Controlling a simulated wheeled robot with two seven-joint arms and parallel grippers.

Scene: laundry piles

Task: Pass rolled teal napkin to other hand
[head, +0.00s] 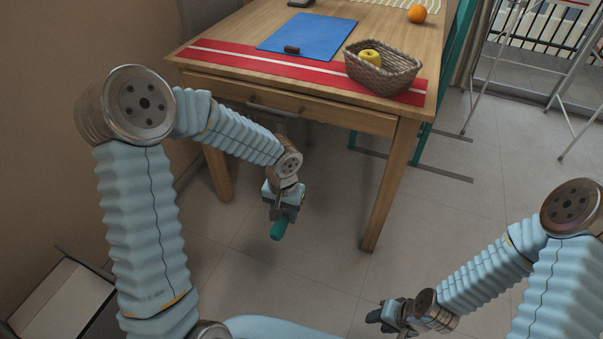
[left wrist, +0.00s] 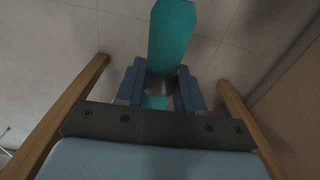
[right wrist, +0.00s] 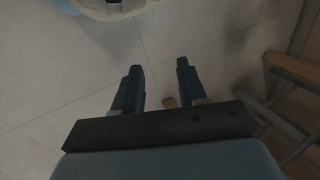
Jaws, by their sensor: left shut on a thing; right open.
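The rolled teal napkin (head: 279,229) is held in my left gripper (head: 282,207), in front of the table and below its top. In the left wrist view the napkin (left wrist: 172,40) passes between the two shut fingers (left wrist: 160,88) and sticks out beyond them. My right gripper (head: 385,314) is low at the bottom of the head view, to the right of the napkin and apart from it. In the right wrist view its two fingers (right wrist: 158,85) stand apart with nothing held between them.
The wooden table (head: 285,108) bears a red runner (head: 225,60), a blue mat (head: 310,35), a dark brown block (head: 292,49), a wicker basket (head: 385,80) with a yellow fruit (head: 370,57), and an orange (head: 417,14). The tiled floor between my grippers is clear.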

